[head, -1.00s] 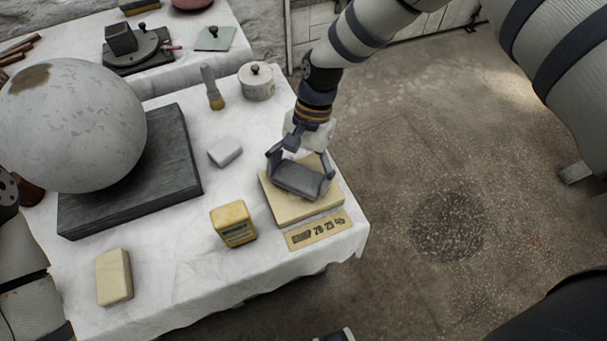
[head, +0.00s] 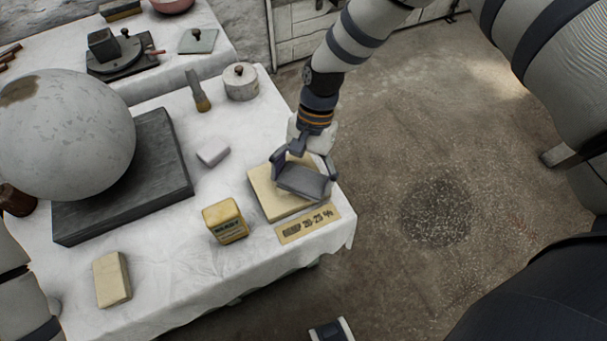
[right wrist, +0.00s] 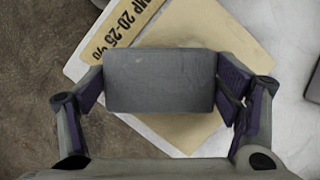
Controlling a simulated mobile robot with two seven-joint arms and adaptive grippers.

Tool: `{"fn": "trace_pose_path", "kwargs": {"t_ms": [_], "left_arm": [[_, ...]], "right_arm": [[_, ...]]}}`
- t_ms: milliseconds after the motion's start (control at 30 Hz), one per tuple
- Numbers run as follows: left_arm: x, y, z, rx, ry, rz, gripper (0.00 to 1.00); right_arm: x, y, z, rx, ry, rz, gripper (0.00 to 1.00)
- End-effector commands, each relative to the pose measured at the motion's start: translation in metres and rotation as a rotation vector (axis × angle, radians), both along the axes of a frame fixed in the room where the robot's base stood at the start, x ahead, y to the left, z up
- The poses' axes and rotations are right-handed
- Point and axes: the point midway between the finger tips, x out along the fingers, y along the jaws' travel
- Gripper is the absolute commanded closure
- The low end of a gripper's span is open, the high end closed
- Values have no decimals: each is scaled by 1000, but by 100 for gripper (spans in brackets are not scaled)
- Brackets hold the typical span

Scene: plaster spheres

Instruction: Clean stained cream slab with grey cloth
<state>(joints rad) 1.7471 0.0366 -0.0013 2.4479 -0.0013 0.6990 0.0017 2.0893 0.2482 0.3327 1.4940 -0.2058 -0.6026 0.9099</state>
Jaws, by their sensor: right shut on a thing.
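The cream slab (head: 266,193) lies flat near the right front corner of the white-covered table. My right gripper (head: 305,172) is shut on the grey cloth (head: 304,182), a thick pad-like block, over the right part of the slab. In the right wrist view the cloth (right wrist: 160,80) sits between both fingers and hides the middle of the slab (right wrist: 205,28). A darker tan area shows on the slab around the cloth. I cannot tell whether the cloth presses on the surface. My left gripper is out of view.
A printed card (head: 308,224) lies at the slab's front edge. A yellow block (head: 225,220), a white block (head: 213,152), a cream block (head: 112,280), a brush (head: 198,92) and a lidded pot (head: 241,83) stand around.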

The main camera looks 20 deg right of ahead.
Motion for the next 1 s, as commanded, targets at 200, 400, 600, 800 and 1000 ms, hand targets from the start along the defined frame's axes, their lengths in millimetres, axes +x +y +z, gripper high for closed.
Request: {"fn": "trace_pose_path", "kwargs": {"t_ms": [200, 400, 600, 800, 1000], "left_arm": [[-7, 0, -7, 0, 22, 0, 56], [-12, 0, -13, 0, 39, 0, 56], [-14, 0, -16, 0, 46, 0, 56], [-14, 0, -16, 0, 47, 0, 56], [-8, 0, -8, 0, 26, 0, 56]], "right_arm": [[11, 11, -2, 0, 3, 1, 39], [21, 20, -2, 0, 2, 2, 39], [28, 26, 1, 0, 0, 1, 40], [28, 25, 0, 0, 0, 1, 39], [20, 17, 4, -1, -2, 1, 39]]}}
